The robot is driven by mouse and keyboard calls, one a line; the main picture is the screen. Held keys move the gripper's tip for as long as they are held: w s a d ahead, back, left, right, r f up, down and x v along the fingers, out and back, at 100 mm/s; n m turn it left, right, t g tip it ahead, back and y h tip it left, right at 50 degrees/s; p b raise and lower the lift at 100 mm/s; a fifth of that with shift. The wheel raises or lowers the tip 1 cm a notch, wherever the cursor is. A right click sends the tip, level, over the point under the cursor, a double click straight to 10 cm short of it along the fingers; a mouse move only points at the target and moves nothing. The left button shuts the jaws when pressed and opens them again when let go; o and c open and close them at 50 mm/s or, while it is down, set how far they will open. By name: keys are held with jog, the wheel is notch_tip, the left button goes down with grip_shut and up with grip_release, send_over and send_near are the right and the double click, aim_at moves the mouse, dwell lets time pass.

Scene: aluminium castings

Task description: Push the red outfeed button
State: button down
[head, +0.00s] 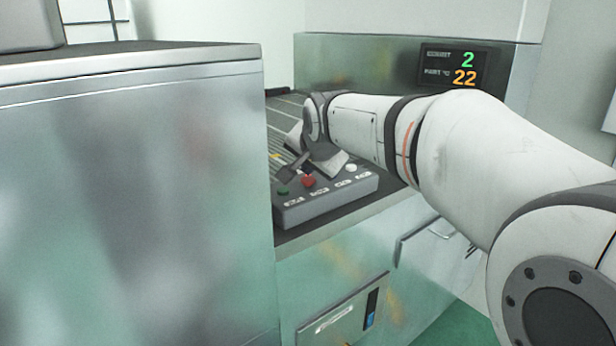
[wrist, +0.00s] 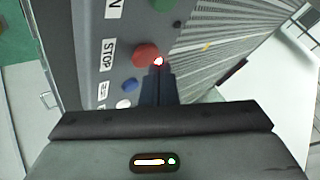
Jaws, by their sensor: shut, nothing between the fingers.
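A grey button box (head: 325,203) carries a green button (head: 283,190), a red button (head: 308,181) and a white button (head: 350,168), with white labels in front. In the wrist view the red button (wrist: 143,54) is a large round cap beside a label reading STOP. My gripper (wrist: 158,76) is shut and empty. Its fingertips end just beside the lower right edge of the red cap; I cannot tell whether they touch it. A bright red-white spot shows at the tips. In the head view my gripper (head: 288,174) hangs over the box, close behind the red button.
A blue button (wrist: 130,86) and a white button (wrist: 122,104) sit near the red one. A ribbed conveyor (wrist: 225,45) lies behind the box. A large metal cabinet (head: 140,190) stands at left. A display (head: 455,67) shows 2 and 22.

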aim_at(310, 182)
jog(key=shift+r, duration=0.3)
jog(key=shift+r+p, duration=1.85)
jog(key=shift+r, duration=0.75)
jog(key=shift+f, duration=0.1)
jog(key=s+d+f+n+g+p, duration=0.1)
jog(key=s+d+f+n+g, duration=0.1)
jog(key=s+f, duration=0.4)
jog(key=s+d+f+n+g+h, duration=0.1)
jog(key=s+d+f, duration=0.4)
jog(key=s, duration=0.8)
jog(key=s+d+f+n+g+p, duration=0.1)
jog(key=s+d+f+n+g, duration=0.2)
jog(key=s+f, duration=0.3)
jog(key=s+d+n, duration=0.1)
jog(key=s, duration=0.2)
jog(key=shift+s+d+f+h+p, duration=0.25)
jog(key=shift+f+h+p, duration=0.05)
jog(key=shift+f+p, duration=0.05)
